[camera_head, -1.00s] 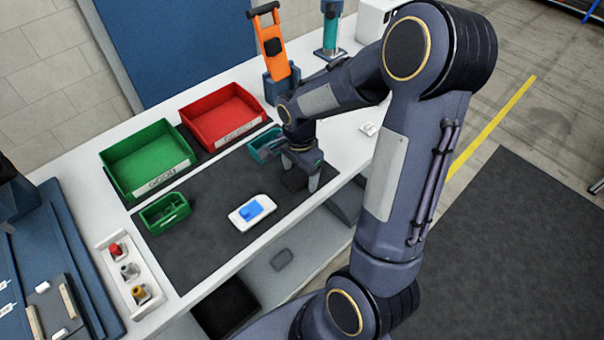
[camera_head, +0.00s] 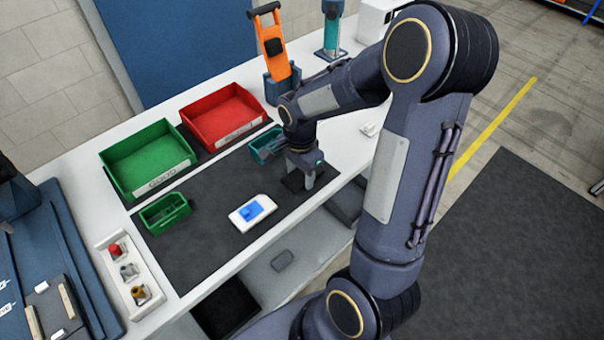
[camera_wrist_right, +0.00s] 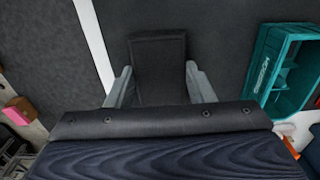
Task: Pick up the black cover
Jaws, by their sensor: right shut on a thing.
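The black cover (camera_wrist_right: 158,70) is a dark, flat rectangular piece. In the right wrist view it sits between the two grey fingers of my right gripper (camera_wrist_right: 160,85), which are shut on its sides. In the head view the right gripper (camera_head: 305,181) is low over the right end of the dark mat, and the cover (camera_head: 292,183) shows only in part beneath it. I cannot tell whether the cover still touches the mat. My left gripper is not in view.
A teal bin (camera_head: 266,146) stands close beside the right gripper. A green bin (camera_head: 146,160), a red bin (camera_head: 222,114) and a small green bin (camera_head: 165,212) stand on the bench. A white device with a blue screen (camera_head: 252,211) lies on the dark mat (camera_head: 205,255).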

